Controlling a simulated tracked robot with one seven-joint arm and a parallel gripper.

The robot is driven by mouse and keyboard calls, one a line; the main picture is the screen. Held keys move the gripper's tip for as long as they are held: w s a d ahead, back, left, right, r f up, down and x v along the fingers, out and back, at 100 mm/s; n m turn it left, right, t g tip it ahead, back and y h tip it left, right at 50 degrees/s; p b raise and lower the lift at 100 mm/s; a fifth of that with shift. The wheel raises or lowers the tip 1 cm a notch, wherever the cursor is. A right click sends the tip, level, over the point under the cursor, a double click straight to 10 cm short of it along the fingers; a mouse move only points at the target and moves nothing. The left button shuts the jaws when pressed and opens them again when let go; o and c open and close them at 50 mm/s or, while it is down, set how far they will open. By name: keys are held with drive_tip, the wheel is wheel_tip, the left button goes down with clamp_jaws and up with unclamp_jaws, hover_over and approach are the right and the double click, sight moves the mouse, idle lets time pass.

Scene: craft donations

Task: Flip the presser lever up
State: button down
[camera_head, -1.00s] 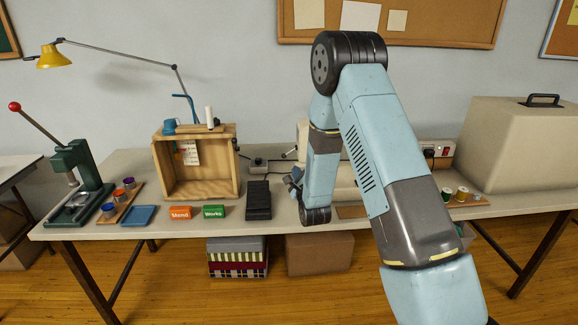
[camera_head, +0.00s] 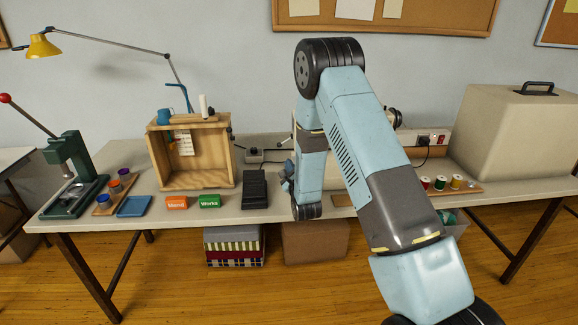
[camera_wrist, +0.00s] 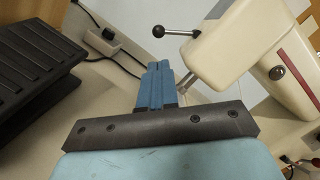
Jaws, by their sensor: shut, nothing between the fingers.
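The presser lever (camera_wrist: 180,33) is a thin metal rod with a black ball knob. In the wrist view it sticks out to the left from the head of the cream sewing machine (camera_wrist: 235,45), roughly level. My gripper (camera_wrist: 158,66) has blue fingers pressed together, with nothing between them. Its tips appear below the knob in the picture and apart from it; the depth gap is hard to judge. In the head view my gripper (camera_head: 287,180) is low over the table beside the pedal, and my arm hides most of the machine.
A wooden box (camera_head: 222,160) stands farther left. Thread spools (camera_head: 440,183) sit on a board at right, near a large beige cover (camera_head: 510,140).

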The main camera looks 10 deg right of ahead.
drive_tip(key=x, duration=0.7)
drive_tip(key=shift+w, duration=0.4)
drive_tip(key=shift+a+r, duration=0.1)
drive_tip(key=shift+a, duration=0.15)
drive_tip(key=shift+m, duration=0.4)
